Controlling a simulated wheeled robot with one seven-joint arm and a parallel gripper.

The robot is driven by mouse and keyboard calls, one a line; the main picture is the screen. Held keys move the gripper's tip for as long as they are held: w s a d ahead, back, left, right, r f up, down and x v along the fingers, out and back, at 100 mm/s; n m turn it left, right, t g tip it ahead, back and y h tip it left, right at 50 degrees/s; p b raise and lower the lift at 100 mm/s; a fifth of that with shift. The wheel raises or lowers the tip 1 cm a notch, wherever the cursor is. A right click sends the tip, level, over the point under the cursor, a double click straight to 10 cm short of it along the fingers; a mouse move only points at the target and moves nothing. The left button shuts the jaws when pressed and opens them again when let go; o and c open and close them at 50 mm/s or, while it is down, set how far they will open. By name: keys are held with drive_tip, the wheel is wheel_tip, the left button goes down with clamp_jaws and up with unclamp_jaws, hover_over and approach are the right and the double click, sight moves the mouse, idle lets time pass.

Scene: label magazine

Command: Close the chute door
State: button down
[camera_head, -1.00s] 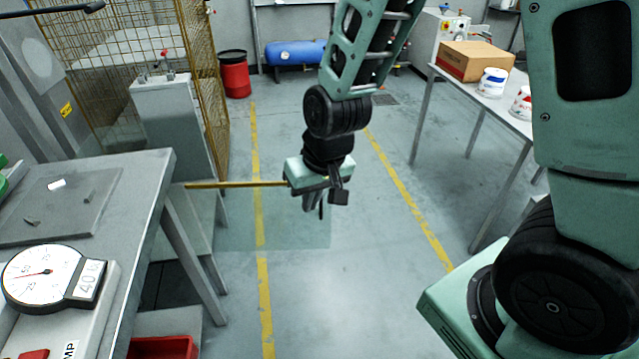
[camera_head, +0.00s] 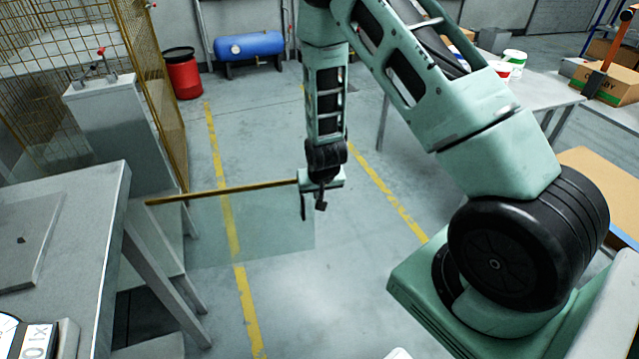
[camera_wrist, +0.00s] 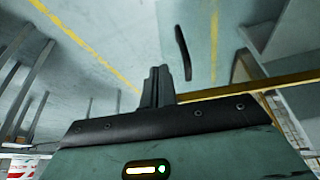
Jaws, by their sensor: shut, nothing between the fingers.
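The chute door is a clear pane (camera_head: 270,225) with a brass-coloured top rail (camera_head: 215,192). It stands out over the floor from the left side, open. In the wrist view the pane (camera_wrist: 212,45) and rail (camera_wrist: 250,90) lie to the right of the fingers. A black upright handle (camera_wrist: 183,52) is on the pane near its free edge. My gripper (camera_head: 321,206) is at the free end of the door. Its fingers (camera_wrist: 158,72) are shut and empty, close beside the handle; I cannot tell whether they touch the door.
A grey table (camera_head: 85,240) stands at the left, with a grey cabinet (camera_head: 115,130) and a mesh cage (camera_head: 60,50) behind it. A red drum (camera_head: 183,75) and blue tank (camera_head: 250,45) are at the back. Another table (camera_head: 545,95) is at the right. The floor between is clear.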

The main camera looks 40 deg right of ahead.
drive_tip(key=shift+w+d+f+p, duration=0.1)
drive_tip(key=shift+w+d, duration=0.2)
drive_tip(key=shift+w, duration=0.35)
drive_tip(key=shift+w+d+f+p, duration=0.15)
drive_tip(key=shift+w+d, duration=0.15)
drive_tip(key=shift+w, duration=0.35)
drive_tip(key=shift+w+d+f+p, duration=0.1)
drive_tip(key=shift+w+d, duration=0.2)
drive_tip(key=shift+w, duration=0.35)
